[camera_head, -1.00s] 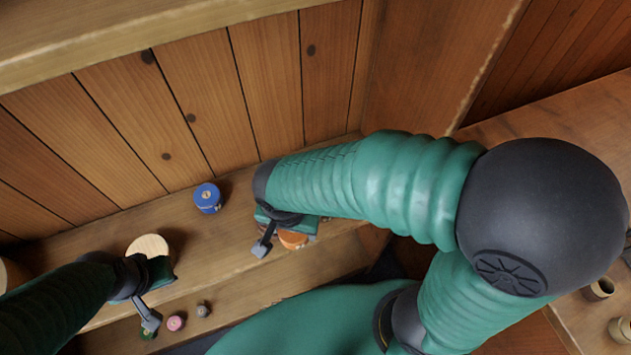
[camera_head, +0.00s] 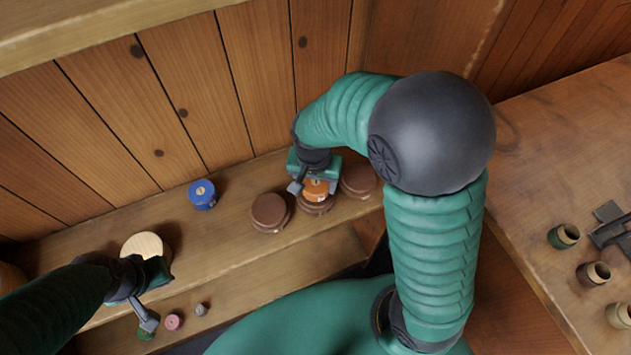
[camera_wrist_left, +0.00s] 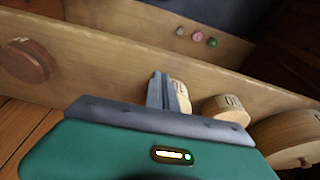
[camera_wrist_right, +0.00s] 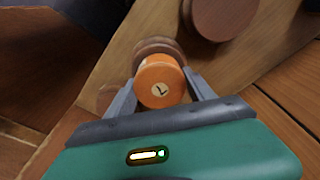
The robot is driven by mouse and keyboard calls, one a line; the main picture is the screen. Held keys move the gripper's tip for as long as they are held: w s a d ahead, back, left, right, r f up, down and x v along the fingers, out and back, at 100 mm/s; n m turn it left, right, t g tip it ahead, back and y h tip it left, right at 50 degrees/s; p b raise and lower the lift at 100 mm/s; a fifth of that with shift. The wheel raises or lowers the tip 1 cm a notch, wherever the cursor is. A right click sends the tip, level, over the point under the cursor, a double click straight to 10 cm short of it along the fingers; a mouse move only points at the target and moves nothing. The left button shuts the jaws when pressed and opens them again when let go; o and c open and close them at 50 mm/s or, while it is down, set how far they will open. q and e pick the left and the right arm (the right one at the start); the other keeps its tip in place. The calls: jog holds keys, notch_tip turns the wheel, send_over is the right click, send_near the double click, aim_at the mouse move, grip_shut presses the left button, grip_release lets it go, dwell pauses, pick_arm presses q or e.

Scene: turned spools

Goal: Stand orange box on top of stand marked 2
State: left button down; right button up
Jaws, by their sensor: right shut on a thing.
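Other brown stands are to the left (camera_head: 269,210) and right (camera_head: 360,180). I cannot read the stand numbers. My left gripper (camera_head: 148,318) is shut and empty, away to the left.
A blue round box (camera_head: 202,194) stands on the shelf left of the stands. A pale wooden round piece (camera_head: 144,245) is near my left gripper. Small pink (camera_head: 173,322) and grey (camera_head: 201,309) pieces are on the lower step. A plank wall rises behind.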

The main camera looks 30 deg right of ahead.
aim_at(315, 187)
pick_arm(q)
jog(key=shift+s, duration=0.1)
pick_arm(e)
jog(key=o, duration=1.4)
notch_tip(315, 187, up, 12)
jog(key=s+p, duration=0.1)
jog(key=p, duration=0.1)
pick_arm(q)
jog(key=shift+w+v, duration=0.25)
jog(key=shift+v, duration=0.9)
pick_arm(e)
jog(key=s+f+n, duration=0.1)
jog(key=f+n, duration=0.1)
jog(key=s+f+n+t, duration=0.1)
jog(key=s+f+n, duration=0.1)
jog(key=f+n, duration=0.1)
jog(key=s+f+n, duration=0.2)
jog(key=f, duration=0.1)
jog(key=shift+s+a+n+t+y, duration=0.1)
jog(key=shift+s+n+t+y, duration=0.2)
jog(key=shift+n+y, duration=0.1)
pick_arm(q)
jog(key=shift+r, duration=0.1)
pick_arm(e)
jog(key=shift+w+f, duration=0.1)
